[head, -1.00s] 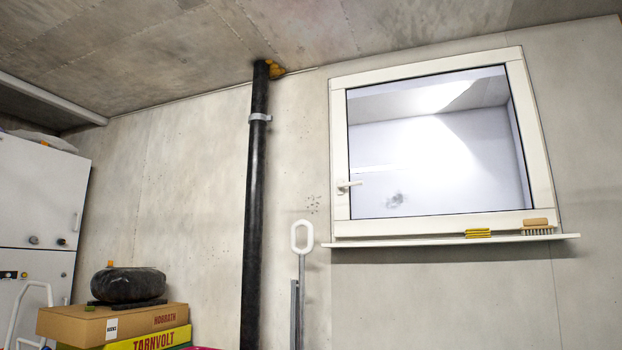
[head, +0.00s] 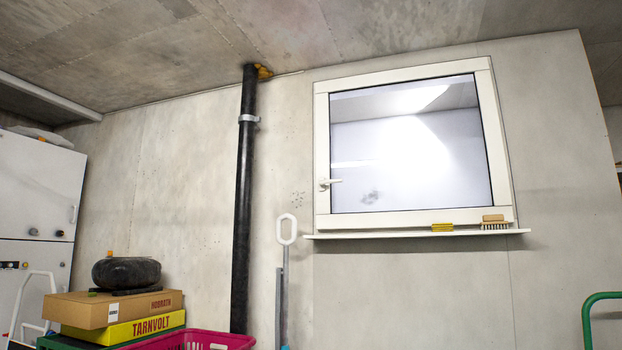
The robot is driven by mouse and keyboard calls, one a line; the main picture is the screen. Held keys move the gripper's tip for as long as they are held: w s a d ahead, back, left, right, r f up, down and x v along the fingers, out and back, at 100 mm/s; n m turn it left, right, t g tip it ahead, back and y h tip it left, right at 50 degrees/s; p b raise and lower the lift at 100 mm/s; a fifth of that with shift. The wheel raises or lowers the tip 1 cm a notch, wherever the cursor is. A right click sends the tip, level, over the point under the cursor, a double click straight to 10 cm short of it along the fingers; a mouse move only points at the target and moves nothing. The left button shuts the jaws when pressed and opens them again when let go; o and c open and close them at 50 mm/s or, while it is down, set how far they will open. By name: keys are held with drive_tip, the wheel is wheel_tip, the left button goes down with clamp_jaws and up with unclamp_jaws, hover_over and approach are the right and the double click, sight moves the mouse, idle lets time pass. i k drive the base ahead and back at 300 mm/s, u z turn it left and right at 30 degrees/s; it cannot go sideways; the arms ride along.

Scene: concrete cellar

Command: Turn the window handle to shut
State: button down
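The window (head: 409,217) has a white frame and is set in the concrete wall right of centre in the head view. Its sash looks closed in the frame. The white window handle (head: 328,183) sits on the left side of the sash, with its lever pointing right, about horizontal. My gripper is not in view, and nothing is touching the handle.
A sill (head: 350,235) under the window holds a yellow sponge (head: 442,227) and a brush (head: 495,222). A black pipe (head: 243,200) and a white-handled pole (head: 287,230) stand left of it. Boxes (head: 115,309), a pink crate (head: 205,341) and a green rail (head: 587,320) are lower down.

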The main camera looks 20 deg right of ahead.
sight(331, 182)
drive_tip(key=u, duration=0.3)
drive_tip(key=i, duration=1.8)
drive_tip(key=z, duration=0.25)
drive_tip(key=k, duration=0.85)
drive_tip(key=z, duration=0.2)
drive_tip(key=i, duration=0.45)
drive_tip(key=u, duration=0.1)
